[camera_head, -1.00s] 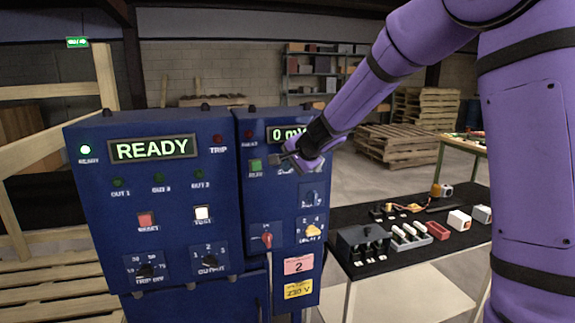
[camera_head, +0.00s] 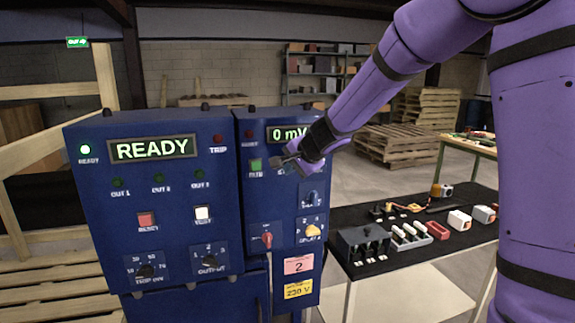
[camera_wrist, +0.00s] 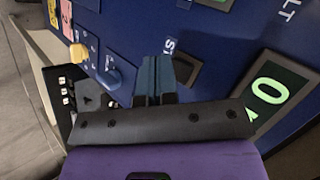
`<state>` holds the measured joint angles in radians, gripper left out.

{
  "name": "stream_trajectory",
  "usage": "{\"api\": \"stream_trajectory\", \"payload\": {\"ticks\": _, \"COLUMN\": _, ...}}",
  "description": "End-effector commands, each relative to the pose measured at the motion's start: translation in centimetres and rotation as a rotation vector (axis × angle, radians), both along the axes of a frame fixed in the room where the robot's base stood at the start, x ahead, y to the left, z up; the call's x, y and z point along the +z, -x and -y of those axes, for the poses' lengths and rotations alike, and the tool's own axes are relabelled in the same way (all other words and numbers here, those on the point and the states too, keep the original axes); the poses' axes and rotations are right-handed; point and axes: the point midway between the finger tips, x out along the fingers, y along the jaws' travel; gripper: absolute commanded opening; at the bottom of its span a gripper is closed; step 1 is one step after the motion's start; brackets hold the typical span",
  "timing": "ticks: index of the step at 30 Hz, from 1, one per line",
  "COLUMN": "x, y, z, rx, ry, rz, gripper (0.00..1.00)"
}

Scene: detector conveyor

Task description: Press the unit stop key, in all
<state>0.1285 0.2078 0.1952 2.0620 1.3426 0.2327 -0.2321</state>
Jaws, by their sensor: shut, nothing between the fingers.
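The stop key is a dark square key (camera_wrist: 186,69) on the blue panel in the wrist view, beside a partly covered label beginning "ST". My gripper (camera_wrist: 156,62) is shut and empty, its fingertips just left of the key and overlapping its edge in that view. I cannot tell whether they touch it.
The display (camera_head: 288,134) above reads 0 mV. A red knob (camera_head: 267,240), a blue knob (camera_head: 311,198) and a yellow knob (camera_head: 312,231) are lower on the unit. The left unit (camera_head: 155,195) shows READY. A black-topped table (camera_head: 375,268) with small parts stands at right.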

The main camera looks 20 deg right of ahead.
Motion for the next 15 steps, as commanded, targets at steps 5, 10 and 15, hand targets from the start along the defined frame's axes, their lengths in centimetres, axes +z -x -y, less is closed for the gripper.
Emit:
{"api": "stream_trajectory", "payload": {"ticks": 5, "x": 0.0, "y": 0.2, "z": 0.0, "rx": 0.000, "ry": 0.000, "rz": 0.000, "gripper": 0.00}}
{"api": "stream_trajectory", "payload": {"ticks": 10, "x": 0.0, "y": 1.4, "z": 0.0, "rx": 0.001, "ry": -0.001, "rz": 0.000, "gripper": 0.00}}
{"api": "stream_trajectory", "payload": {"ticks": 15, "x": 0.0, "y": 2.9, "z": 0.0, "rx": -0.001, "ry": -0.001, "rz": 0.000, "gripper": 0.00}}
